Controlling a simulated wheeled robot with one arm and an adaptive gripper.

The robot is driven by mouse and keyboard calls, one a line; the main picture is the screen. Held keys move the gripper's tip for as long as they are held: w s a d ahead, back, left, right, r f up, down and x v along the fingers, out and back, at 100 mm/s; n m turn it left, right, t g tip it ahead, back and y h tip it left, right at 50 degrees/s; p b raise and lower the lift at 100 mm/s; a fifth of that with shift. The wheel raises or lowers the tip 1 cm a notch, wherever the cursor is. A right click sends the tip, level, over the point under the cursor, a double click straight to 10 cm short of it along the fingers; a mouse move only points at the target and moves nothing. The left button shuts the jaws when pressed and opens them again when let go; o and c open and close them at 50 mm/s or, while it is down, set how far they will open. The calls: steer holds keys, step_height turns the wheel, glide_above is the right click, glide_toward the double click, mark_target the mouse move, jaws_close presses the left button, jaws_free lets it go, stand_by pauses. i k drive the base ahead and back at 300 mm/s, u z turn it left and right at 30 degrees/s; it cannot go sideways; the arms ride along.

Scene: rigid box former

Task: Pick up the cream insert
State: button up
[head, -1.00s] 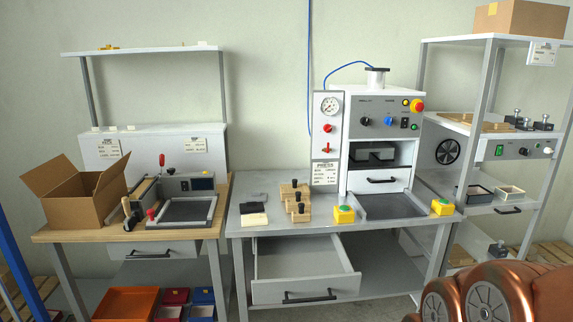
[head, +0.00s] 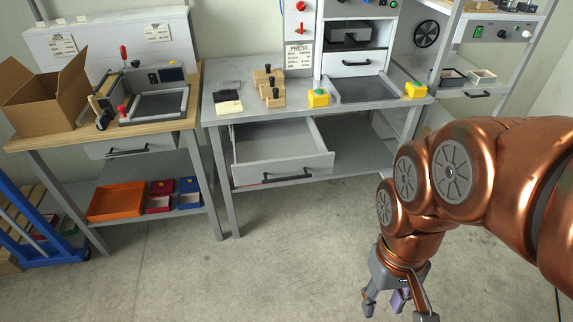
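I cannot tell for sure which thing is the cream insert. A small cream and black block (head: 230,106) lies on the left part of the grey press bench (head: 215,130). A small cream open tray (head: 483,76) stands on the right shelf unit, beside a dark-rimmed tray (head: 454,77). My gripper (head: 398,308) hangs at the lower right over the floor, well in front of the bench and apart from both cream things. Its fingers are spread. A small purple piece shows between them; whether it is part of the gripper is unclear.
A drawer (head: 284,158) under the press bench stands open towards me. Wooden blocks with black knobs (head: 270,93) and yellow button boxes (head: 318,98) stand on the bench. A cardboard box (head: 45,103) stands on the left table. The floor in front (head: 270,260) is clear.

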mark_target(231, 106)
steer(key=z, duration=0.85)
steer(key=i, duration=1.95)
steer(key=u, duration=3.5)
steer(key=i, duration=0.5)
steer(key=z, duration=0.05)
